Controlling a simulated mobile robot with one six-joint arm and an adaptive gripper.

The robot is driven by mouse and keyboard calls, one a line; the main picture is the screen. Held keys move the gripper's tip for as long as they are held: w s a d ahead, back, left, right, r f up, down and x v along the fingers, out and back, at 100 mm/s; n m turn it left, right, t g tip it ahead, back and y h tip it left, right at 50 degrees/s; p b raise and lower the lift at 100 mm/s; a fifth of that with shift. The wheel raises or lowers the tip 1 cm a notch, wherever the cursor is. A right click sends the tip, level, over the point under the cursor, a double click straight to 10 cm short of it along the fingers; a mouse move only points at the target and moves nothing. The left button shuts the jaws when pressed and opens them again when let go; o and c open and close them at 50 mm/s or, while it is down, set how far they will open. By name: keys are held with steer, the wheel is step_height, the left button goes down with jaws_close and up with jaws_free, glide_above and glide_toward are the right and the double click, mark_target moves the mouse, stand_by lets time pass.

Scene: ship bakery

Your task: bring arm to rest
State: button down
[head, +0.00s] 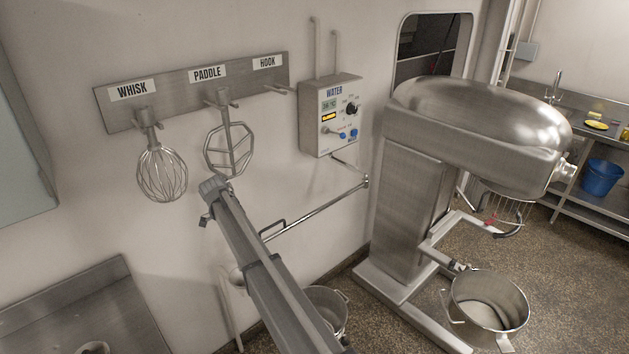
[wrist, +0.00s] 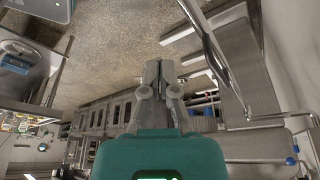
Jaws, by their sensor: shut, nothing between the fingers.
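My gripper (wrist: 160,66) shows in the wrist view, in front of its teal body. Its two grey fingers are together and nothing is between them. In the head view my grey arm reaches from the bottom middle up toward the wall, overlapping the area just below the paddle. I cannot make out the fingers in the head view.
A whisk (head: 162,171) and a paddle (head: 229,149) hang on the wall rack (head: 181,88); the hook peg is bare. The water panel (head: 331,115) is right of it. A large mixer (head: 410,200) stands at right, with a bowl (head: 487,306) low in front. A pot (head: 328,308) is partly behind my arm.

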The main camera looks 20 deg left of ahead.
steer(key=w+d+f+n+g+y+b, duration=0.1)
steer(key=w+d+f+n+b, duration=0.15)
steer(key=d, duration=1.65)
steer(key=w+d+f+n+g+b, duration=0.1)
steer(key=w+d+f+n, duration=0.2)
steer(key=d, duration=1.6)
steer(key=s+d+f+n+y+b, duration=0.1)
steer(key=s+d+n, duration=0.2)
steer(key=d, duration=1.3)
steer(key=s+d+f+n+y+b, duration=0.1)
steer(key=s+d+n+b, duration=0.1)
steer(key=s+d, duration=0.8)
steer(key=d+n, duration=0.1)
steer(key=d, duration=0.6)
steer(key=shift+f, duration=0.15)
steer(key=shift+d, duration=0.1)
